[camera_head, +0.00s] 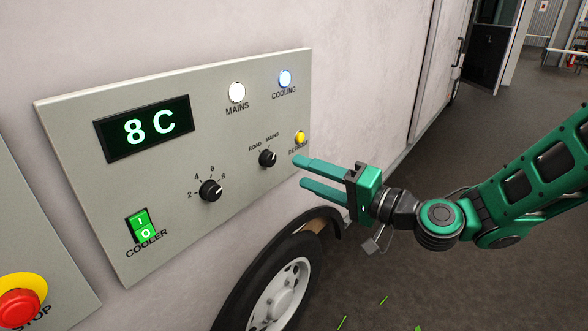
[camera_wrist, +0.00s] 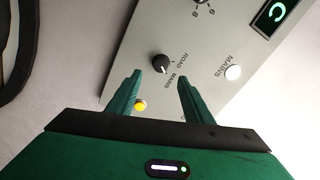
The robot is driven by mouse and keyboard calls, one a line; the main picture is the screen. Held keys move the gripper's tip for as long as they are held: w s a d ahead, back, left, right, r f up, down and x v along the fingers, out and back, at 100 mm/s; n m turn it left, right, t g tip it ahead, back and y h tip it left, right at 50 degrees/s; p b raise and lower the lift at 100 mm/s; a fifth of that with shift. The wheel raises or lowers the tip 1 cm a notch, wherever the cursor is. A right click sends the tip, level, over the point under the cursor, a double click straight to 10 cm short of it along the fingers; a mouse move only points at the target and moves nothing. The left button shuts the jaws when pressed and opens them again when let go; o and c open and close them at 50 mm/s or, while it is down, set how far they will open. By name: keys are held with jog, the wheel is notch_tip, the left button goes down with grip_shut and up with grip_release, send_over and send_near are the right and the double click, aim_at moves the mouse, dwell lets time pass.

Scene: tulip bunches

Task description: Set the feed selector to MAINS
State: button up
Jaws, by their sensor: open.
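The feed selector (camera_head: 268,158) is a small black knob on the grey control panel, with ROAD and MAINS printed above it. It also shows in the wrist view (camera_wrist: 160,63), where its pale pointer mark seems to lie toward the MAINS label; the exact angle is hard to tell. My gripper (camera_head: 301,172) has green fingers, apart and empty. It is to the right of the knob in the head view, clear of it. In the wrist view my gripper (camera_wrist: 159,77) has its fingertips spread below the knob. The MAINS lamp (camera_head: 237,92) glows white.
The yellow DEFROST button (camera_head: 300,137) sits close to the knob and my fingers. The panel also holds a numbered dial (camera_head: 210,190), a green COOLER switch (camera_head: 140,226), a lit COOLING lamp (camera_head: 285,78) and an 8 C display (camera_head: 150,127). A wheel (camera_head: 278,295) is below.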

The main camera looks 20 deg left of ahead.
jog(key=shift+v, duration=1.5)
jog(key=s+d+f+g+h, duration=0.1)
jog(key=d+f+h, duration=0.3)
jog(key=d, duration=0.6)
jog(key=s+d+f+n+g+h, duration=0.1)
jog(key=d+f+h, duration=0.35)
jog(key=d, duration=0.45)
jog(key=s+d+f+h, duration=0.1)
jog(key=d+f+h, duration=0.35)
jog(key=d, duration=0.55)
jog(key=s+d+r+m+g+h, duration=0.2)
jog(key=s+d+m+g, duration=0.3)
jog(key=s+d, duration=1.5)
jog(key=shift+r+m+h, duration=0.3)
jog(key=shift+m+h, duration=0.4)
jog(key=shift+m, duration=0.3)
